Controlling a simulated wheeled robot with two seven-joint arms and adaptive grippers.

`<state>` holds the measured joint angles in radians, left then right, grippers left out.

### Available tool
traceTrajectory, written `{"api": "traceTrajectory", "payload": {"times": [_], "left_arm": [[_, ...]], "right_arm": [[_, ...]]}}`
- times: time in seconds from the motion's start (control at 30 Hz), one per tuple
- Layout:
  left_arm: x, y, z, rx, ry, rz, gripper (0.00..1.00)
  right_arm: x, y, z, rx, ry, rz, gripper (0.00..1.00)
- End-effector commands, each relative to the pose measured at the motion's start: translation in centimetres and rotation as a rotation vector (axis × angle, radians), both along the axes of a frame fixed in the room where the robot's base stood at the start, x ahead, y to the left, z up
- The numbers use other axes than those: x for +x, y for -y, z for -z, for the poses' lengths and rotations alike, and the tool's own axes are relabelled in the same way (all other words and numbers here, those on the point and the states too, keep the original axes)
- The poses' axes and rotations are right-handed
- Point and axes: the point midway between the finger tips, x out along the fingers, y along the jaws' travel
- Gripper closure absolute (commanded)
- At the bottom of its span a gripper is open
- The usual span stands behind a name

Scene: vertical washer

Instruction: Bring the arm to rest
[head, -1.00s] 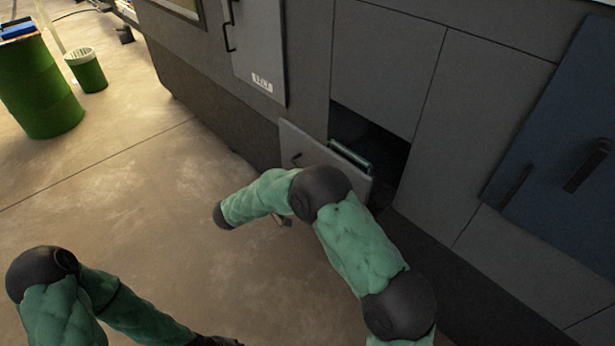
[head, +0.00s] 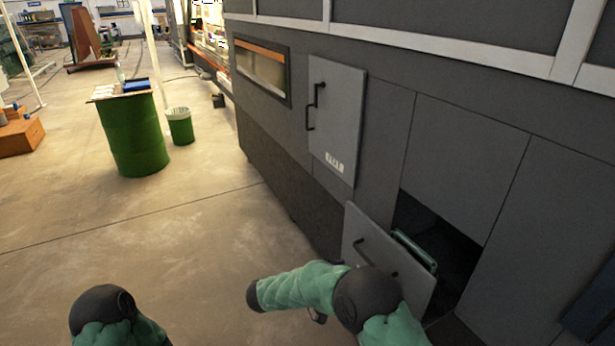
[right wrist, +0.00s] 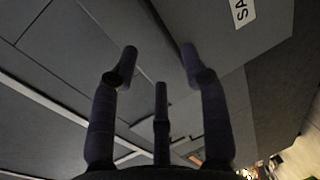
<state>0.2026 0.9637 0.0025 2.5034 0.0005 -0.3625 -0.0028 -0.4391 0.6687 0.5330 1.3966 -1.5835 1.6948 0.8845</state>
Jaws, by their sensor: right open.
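My right arm (head: 300,287) shows at the bottom middle of the head view, in front of the washer's opened lower flap. Its gripper is mostly hidden behind the arm there. In the right wrist view my right gripper (right wrist: 158,55) is open, its fingers spread with nothing between them, and grey washer panels lie beyond it. My left arm (head: 110,310) shows only as a dark joint and a green link at the bottom left. My left gripper is out of view.
The grey washer (head: 465,150) fills the right side. Its lower flap (head: 365,250) hangs open, with a dark opening (head: 450,255) behind it. An upper door (head: 336,110) has a black handle. A green barrel (head: 135,133) and a green bin (head: 180,126) stand on open floor at left.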

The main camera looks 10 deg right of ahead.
Motion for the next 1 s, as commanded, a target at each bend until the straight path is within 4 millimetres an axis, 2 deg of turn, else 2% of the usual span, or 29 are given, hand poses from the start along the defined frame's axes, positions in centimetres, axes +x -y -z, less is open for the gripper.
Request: {"api": "traceTrajectory", "payload": {"times": [0.07,0.13,0.27,0.4,0.5,0.6,0.7,0.8,0.9,1.0], "left_arm": [[0.0,0.0,0.0,0.0,0.0,0.0,0.6],[0.0,0.0,0.0,0.0,0.0,0.0,0.6],[0.0,0.0,0.0,0.0,0.0,0.0,0.6],[0.0,0.0,0.0,0.0,0.0,0.0,0.6],[0.0,0.0,0.0,0.0,0.0,0.0,0.6],[0.0,0.0,0.0,0.0,0.0,0.0,0.6],[0.0,0.0,0.0,0.0,0.0,0.0,0.6],[0.0,0.0,0.0,0.0,0.0,0.0,0.6],[0.0,0.0,0.0,0.0,0.0,0.0,0.6],[0.0,0.0,0.0,0.0,0.0,0.0,0.6]], "right_arm": [[-0.3,0.4,1.2,0.019,-0.04,0.002,0.54],[-1.0,0.9,3.4,0.061,-0.11,0.004,0.54],[-3.8,2.2,10.0,0.206,-0.319,0.018,0.54],[-9.1,2.5,17.6,0.433,-0.554,0.046,0.54],[-13.8,1.7,22.2,0.626,-0.695,0.074,0.54],[-18.6,0.1,25.8,0.842,-0.792,0.111,0.54],[-22.7,-2.2,28.2,1.058,-0.836,0.156,0.54],[-25.8,-4.4,29.6,1.264,-0.821,0.205,0.54],[-27.9,-6.4,30.3,1.447,-0.753,0.262,0.54],[-29.0,-7.5,30.8,1.591,-0.637,0.323,0.54]]}}
